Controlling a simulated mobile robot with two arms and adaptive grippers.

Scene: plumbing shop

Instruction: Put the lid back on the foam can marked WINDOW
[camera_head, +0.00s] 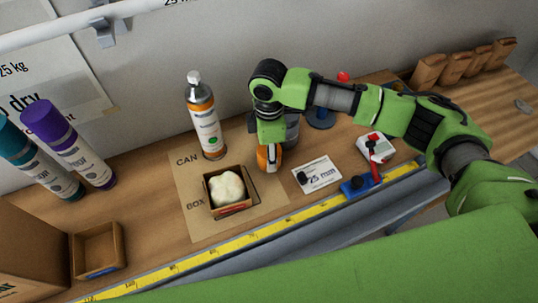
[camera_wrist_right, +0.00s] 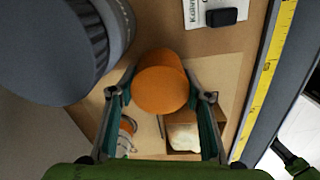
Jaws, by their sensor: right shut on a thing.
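My right gripper (camera_head: 268,158) is shut on an orange lid (camera_head: 266,165), with a finger on each side of it. The lid also shows in the right wrist view (camera_wrist_right: 162,82) between the fingertips (camera_wrist_right: 160,95). The gripper is to the right of a foam can (camera_head: 206,128) with a white nozzle and an orange and white body. That can stands uncapped on the mat (camera_head: 245,210) by the word CAN; I cannot read WINDOW on it. In the wrist view, part of the can (camera_wrist_right: 127,128) shows beyond the lid.
A small box with foam (camera_head: 228,188) sits at BOX on the mat. A purple can (camera_head: 68,145) and a teal can (camera_head: 38,155) stand at left, near an open wooden box (camera_head: 98,250). A grey cylinder (camera_wrist_right: 65,50) is close to the right gripper. A yellow ruler (camera_head: 255,238) lines the front edge.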

